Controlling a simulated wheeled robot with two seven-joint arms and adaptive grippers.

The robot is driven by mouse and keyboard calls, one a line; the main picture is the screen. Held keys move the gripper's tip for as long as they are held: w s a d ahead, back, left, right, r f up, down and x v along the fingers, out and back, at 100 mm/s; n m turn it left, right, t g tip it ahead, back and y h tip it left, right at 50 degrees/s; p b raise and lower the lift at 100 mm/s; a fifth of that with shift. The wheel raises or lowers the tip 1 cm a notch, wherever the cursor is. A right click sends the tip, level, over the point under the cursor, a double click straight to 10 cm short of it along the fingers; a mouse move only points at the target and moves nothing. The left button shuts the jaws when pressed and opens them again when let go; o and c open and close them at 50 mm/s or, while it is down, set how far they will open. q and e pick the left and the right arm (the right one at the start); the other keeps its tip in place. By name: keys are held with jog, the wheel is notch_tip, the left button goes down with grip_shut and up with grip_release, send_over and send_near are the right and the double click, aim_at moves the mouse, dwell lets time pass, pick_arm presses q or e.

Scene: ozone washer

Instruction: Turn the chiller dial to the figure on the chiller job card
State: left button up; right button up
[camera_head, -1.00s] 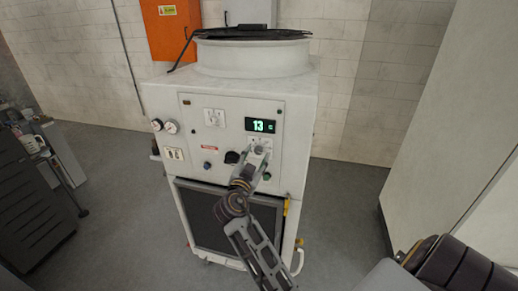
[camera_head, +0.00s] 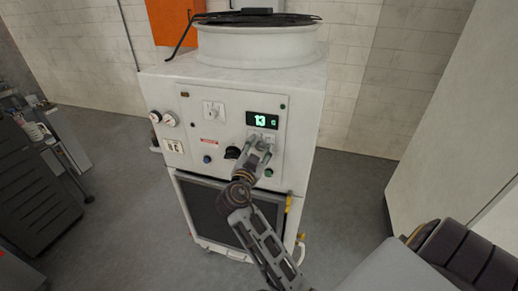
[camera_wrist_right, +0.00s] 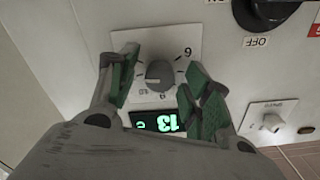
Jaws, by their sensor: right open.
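The chiller (camera_head: 300,160) is a white cabinet whose green display (camera_head: 262,120) reads 13. The dial (camera_wrist_right: 160,74) is a grey round knob on a white plate with a printed scale, seen upside down in the right wrist view. My right gripper (camera_wrist_right: 162,66) is open, with a green-padded finger on each side of the dial and gaps visible between knob and pads. In the head view the right gripper (camera_head: 261,142) is at the panel below the display and mostly hides the dial. I cannot make out a chiller job card. My left gripper is not in view.
A black rotary switch (camera_wrist_right: 265,10) marked OFF and a small white switch plate (camera_wrist_right: 270,122) sit near the dial. Two gauges (camera_head: 163,118) are at the panel's left. A dark cart (camera_head: 35,195) stands at left; a pale cabinet (camera_head: 450,120) at right. Floor beside the chiller is clear.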

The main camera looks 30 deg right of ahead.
jog(key=shift+c, duration=1.2)
jog(key=c, duration=0.7)
jog(key=shift+c, duration=0.5)
